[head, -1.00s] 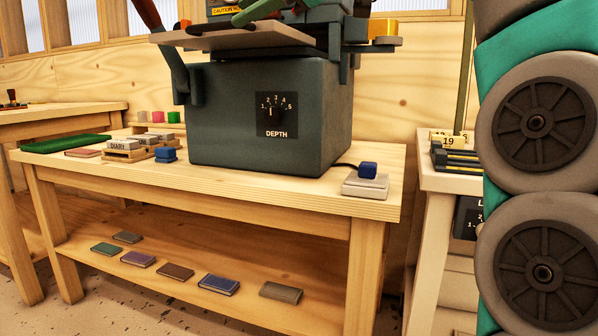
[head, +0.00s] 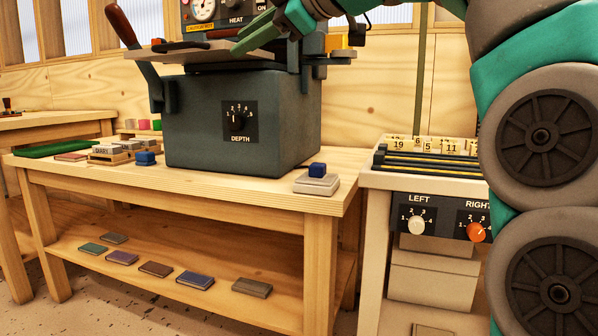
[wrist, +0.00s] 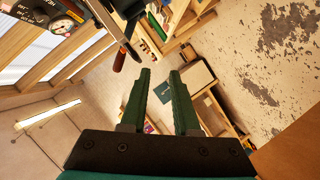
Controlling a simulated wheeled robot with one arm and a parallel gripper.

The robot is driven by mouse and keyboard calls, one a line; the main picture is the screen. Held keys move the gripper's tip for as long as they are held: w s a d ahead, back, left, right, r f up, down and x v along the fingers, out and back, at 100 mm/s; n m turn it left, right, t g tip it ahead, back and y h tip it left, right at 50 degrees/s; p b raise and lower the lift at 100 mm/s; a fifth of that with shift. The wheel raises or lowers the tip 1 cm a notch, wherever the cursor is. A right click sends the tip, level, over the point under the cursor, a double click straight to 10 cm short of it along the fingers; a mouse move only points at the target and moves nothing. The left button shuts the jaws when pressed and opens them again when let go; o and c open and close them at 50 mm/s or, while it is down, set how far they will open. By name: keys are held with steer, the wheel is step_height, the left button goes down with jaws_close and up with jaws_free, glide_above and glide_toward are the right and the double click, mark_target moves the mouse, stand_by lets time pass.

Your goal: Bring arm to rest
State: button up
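My gripper (wrist: 160,73) shows two green fingers held apart in the wrist view, with nothing between them. In the head view my gripper (head: 240,43) is at the top, in front of the upper part of the dark grey foil machine (head: 195,125). I cannot tell there whether it touches the machine's plate (head: 215,57). My arm reaches in from the right edge. In the wrist view the scene is tilted, and a red-handled lever (wrist: 119,58) shows left of the fingers.
The machine stands on a wooden bench (head: 180,185) with a blue block on a pale base (head: 316,180) at its right. Several coloured booklets (head: 155,269) lie on the lower shelf.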

steer(key=s+d+f+m+g+h, duration=0.2)
steer(key=s+d+f+m+h, duration=0.15)
steer(key=f, duration=0.95)
steer(key=s+d+f+m+g+h, duration=0.25)
steer(key=d+f+m, duration=0.2)
steer(key=f, duration=0.95)
steer(key=s+d+f+m+g+h, duration=0.2)
steer(key=s+d+f+m, duration=0.25)
steer(key=f, duration=0.85)
steer(key=s+d+f+m+g+h, duration=0.2)
steer(key=s+d+f+m, duration=0.25)
steer(key=s+f, duration=0.5)
steer(key=s+d+f+m+g+h, duration=0.1)
steer(key=s+d+f+m+g, duration=0.3)
steer(key=s+f, duration=0.55)
step_height(320, 180, up, 13)
steer(key=d+t+p, duration=0.1)
steer(key=p, duration=1.2)
steer(key=shift+s+d+r, duration=0.15)
steer(key=shift+s, duration=0.25)
steer(key=shift+t, duration=0.25)
